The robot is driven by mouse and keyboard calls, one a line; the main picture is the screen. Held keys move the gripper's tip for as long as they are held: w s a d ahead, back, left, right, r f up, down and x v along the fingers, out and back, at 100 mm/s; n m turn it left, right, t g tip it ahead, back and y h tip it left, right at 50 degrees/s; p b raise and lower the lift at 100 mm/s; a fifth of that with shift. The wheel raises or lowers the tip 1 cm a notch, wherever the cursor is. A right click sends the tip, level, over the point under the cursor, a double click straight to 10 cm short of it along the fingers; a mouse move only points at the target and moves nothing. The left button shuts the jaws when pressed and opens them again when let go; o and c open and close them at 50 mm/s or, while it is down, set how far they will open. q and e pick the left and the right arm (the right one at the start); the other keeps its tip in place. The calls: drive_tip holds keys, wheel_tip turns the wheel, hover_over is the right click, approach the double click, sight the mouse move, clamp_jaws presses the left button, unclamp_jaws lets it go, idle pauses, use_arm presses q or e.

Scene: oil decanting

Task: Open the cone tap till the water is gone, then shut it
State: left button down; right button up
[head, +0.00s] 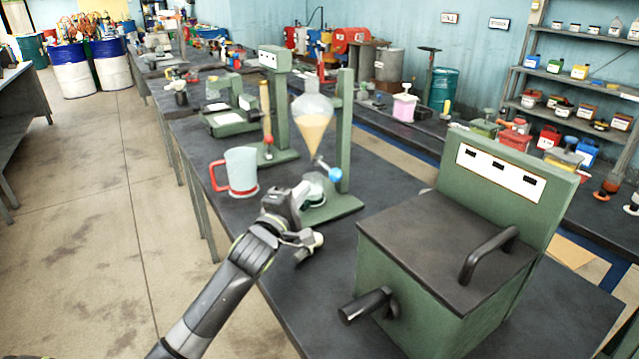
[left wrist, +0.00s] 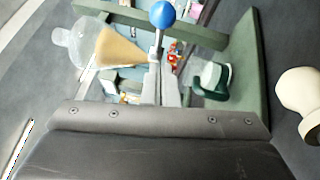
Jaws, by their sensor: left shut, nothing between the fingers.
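The glass cone (head: 312,118) hangs on a green stand (head: 345,150), tan liquid in its lower part; I cannot make out a separate water layer. Its tap has a blue ball handle (head: 335,174) below the cone. In the left wrist view the cone (left wrist: 120,48) lies left of the blue ball (left wrist: 162,14). My left gripper (head: 304,190) is shut and empty, close to the tap; its fingers (left wrist: 156,84) point towards the ball. Contact is unclear. A green and white vessel (left wrist: 211,80) stands below the tap, partly hidden in the head view. My right gripper is not in view.
A clear jug with a red handle (head: 238,172) stands left of the stand. A large green box with a dark lid (head: 440,245) fills the right front. A cream knob (left wrist: 301,92) shows at the wrist view's right edge. More equipment stands behind.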

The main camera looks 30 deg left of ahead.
sight(329, 170)
use_arm(q)
drive_tip(key=shift+w+d+r+p, duration=0.2)
drive_tip(key=shift+w+d+p, duration=0.05)
drive_tip(key=shift+w+d, duration=0.5)
drive_tip(key=shift+w+d+r+p, duration=0.2)
drive_tip(key=shift+w+d, duration=0.4)
drive_tip(key=shift+w, duration=0.2)
drive_tip(key=shift+w+d+r, duration=0.25)
drive_tip(key=shift+d, duration=0.15)
